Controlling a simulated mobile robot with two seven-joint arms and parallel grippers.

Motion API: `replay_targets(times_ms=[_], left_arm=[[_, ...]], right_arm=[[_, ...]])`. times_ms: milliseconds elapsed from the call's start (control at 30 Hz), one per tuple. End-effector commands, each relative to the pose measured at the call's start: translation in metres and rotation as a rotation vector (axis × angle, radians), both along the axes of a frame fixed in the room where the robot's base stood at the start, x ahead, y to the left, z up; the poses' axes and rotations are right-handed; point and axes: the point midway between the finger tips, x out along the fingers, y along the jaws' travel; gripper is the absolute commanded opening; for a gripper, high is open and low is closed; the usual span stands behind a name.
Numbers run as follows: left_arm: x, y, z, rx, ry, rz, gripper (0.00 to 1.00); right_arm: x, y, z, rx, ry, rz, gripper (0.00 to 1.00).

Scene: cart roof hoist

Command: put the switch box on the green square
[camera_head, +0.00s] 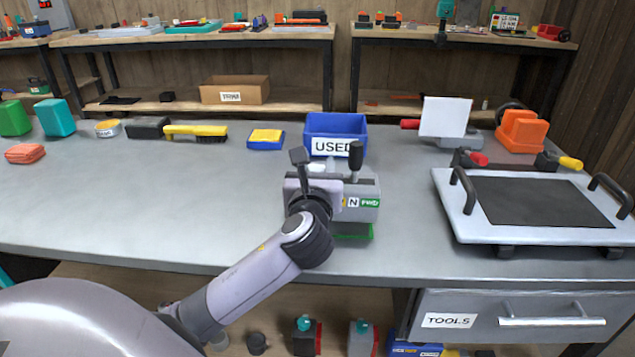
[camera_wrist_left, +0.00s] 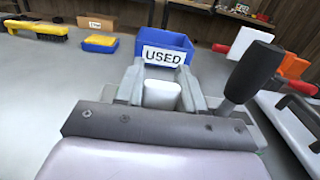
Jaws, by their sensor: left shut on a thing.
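The switch box (camera_head: 361,206) is a grey box with a black lever and a front label reading N and FWD. It stands near the front middle of the bench, over the green square (camera_head: 356,232), whose front strip shows below it. Whether the box rests on the square or is just above it I cannot tell. My left gripper (camera_head: 322,172) is at the top of the box. In the left wrist view my left gripper (camera_wrist_left: 162,92) is shut on a pale block on the box, with the black lever (camera_wrist_left: 252,72) to the right. My right gripper is not in view.
A blue bin (camera_head: 335,128) labelled USED stands just behind the box. A white tray with black handles (camera_head: 455,212) is to the right. A yellow brush (camera_head: 196,132) and a blue-yellow sponge (camera_head: 266,139) lie at the back left. The bench's left front is clear.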

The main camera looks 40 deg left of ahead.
Motion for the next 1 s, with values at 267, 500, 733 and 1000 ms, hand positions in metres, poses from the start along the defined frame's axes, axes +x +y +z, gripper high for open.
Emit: replay_targets(times_ms=[267, 500, 733, 1000], left_arm=[[0.0, 0.0, -0.024, 0.001, -0.003, 0.0, 0.0], [0.0, 0.0, -0.027, 0.001, -0.001, 0.0, 0.0], [0.0, 0.0, -0.028, 0.0, 0.001, 0.0, 0.64], [-0.003, -0.002, -0.025, 0.001, 0.003, -0.001, 0.64]], right_arm=[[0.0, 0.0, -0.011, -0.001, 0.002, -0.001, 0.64], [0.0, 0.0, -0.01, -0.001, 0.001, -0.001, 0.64], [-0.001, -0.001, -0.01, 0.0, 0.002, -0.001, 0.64], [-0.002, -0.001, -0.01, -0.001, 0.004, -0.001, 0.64]])
